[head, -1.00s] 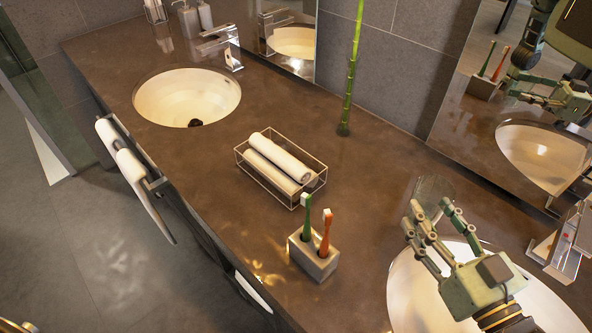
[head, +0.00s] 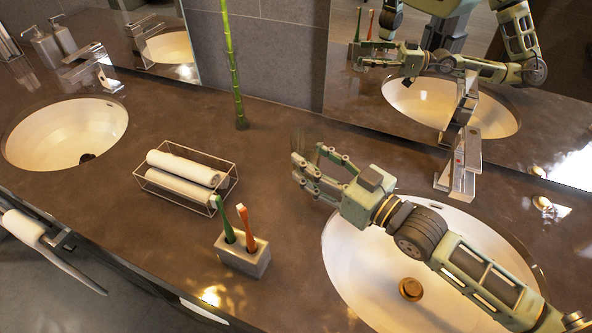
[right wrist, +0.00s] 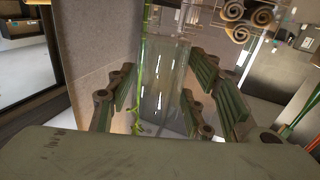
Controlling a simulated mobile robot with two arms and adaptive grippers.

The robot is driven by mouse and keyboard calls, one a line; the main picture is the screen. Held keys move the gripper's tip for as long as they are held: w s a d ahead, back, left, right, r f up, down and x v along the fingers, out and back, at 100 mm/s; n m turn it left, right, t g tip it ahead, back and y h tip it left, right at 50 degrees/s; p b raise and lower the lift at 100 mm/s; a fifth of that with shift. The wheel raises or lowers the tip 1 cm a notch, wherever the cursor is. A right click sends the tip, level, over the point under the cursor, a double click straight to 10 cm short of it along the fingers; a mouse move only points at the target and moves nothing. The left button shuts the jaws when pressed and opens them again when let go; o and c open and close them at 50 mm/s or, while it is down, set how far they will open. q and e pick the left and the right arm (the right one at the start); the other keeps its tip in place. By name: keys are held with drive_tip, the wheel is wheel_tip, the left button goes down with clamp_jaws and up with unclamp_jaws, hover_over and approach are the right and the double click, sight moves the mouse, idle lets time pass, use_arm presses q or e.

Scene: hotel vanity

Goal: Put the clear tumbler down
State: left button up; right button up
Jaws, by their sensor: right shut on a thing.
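My right gripper (head: 312,172) reaches in from the right over the counter, left of the near edge of the right basin. In the right wrist view its fingers stand on both sides of the clear tumbler (right wrist: 163,85) and are shut on it. The tumbler is see-through and looks upright there. In the head view it is very faint at the fingertips. I cannot tell whether its base touches the brown counter (head: 290,215). My left gripper is not in view.
A wire basket (head: 160,192) of rolled white towels and a grey toothbrush holder (head: 243,257) stand to the left of the gripper. A green bamboo stalk (head: 233,70) stands behind. The right basin (head: 345,262) lies under my forearm, by a faucet (head: 462,165). A mirror (head: 560,120) rises behind.

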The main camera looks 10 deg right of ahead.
drive_tip(key=w+a+f, duration=0.2)
drive_tip(key=w, duration=0.2)
drive_tip(key=shift+a+f, duration=0.4)
drive_tip(key=shift+s+f, duration=0.1)
drive_tip(key=shift+f, duration=1.85)
drive_tip(key=shift+f, duration=0.15)
drive_tip(key=o, duration=1.3)
drive_tip(key=shift+o, duration=0.2)
drive_tip(key=v, duration=1)
drive_tip(key=shift+d+b, duration=0.1)
drive_tip(key=shift+b, duration=0.3)
drive_tip(key=shift+v, duration=0.95)
